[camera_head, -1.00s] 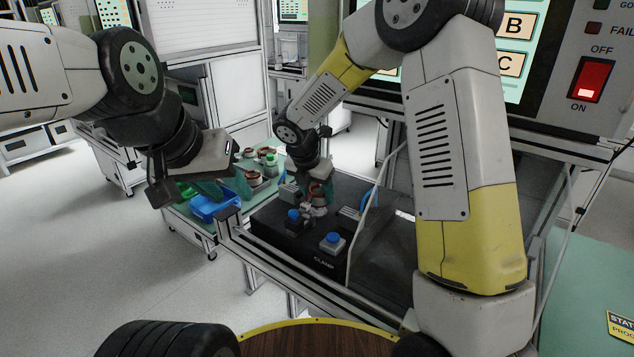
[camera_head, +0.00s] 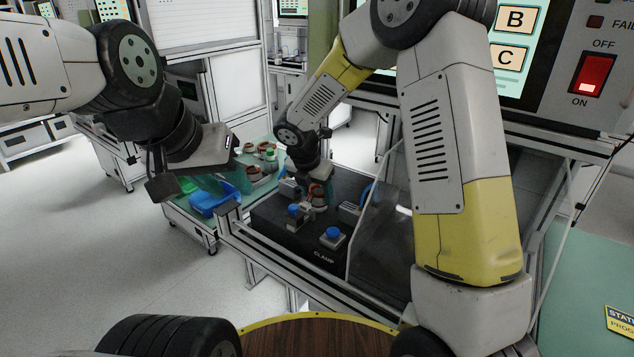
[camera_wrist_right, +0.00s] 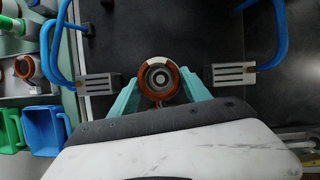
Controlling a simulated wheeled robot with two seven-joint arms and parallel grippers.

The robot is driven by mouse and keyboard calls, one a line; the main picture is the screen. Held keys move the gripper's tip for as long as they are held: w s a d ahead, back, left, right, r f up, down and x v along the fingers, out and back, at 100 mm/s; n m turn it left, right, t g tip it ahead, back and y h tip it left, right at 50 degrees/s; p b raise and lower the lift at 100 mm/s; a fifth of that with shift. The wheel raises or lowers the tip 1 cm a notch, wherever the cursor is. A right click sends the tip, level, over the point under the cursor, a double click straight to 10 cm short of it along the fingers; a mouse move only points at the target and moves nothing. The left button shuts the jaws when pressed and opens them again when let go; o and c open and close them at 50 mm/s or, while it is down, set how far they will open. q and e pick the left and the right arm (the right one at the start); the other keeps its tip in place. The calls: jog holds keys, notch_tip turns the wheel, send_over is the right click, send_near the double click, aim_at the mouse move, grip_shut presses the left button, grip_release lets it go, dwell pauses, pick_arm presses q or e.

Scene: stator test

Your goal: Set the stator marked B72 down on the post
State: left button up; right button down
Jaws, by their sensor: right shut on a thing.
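My right gripper (camera_wrist_right: 160,92) is shut on a copper-wound stator (camera_wrist_right: 158,66), its teal fingers on either side of the ring. In the head view the stator (camera_head: 318,197) is low over the black fixture (camera_head: 283,238). A round metal piece (camera_wrist_right: 158,77) shows inside the ring in the wrist view; I cannot tell whether it is the post's top, nor whether the stator rests on anything. No B72 mark can be read.
Grey clamp blocks (camera_wrist_right: 98,84) and (camera_wrist_right: 230,75) with blue handles flank the stator. A blue button (camera_head: 333,232) is at the fixture's front. A clear panel (camera_head: 375,235) stands to its right. More stators (camera_head: 252,174) and a blue bin (camera_head: 208,201) are on the green-topped bench.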

jog(key=shift+f, duration=0.4)
jog(key=shift+c, duration=2.1)
grip_release()
jog(key=shift+v, duration=3.95)
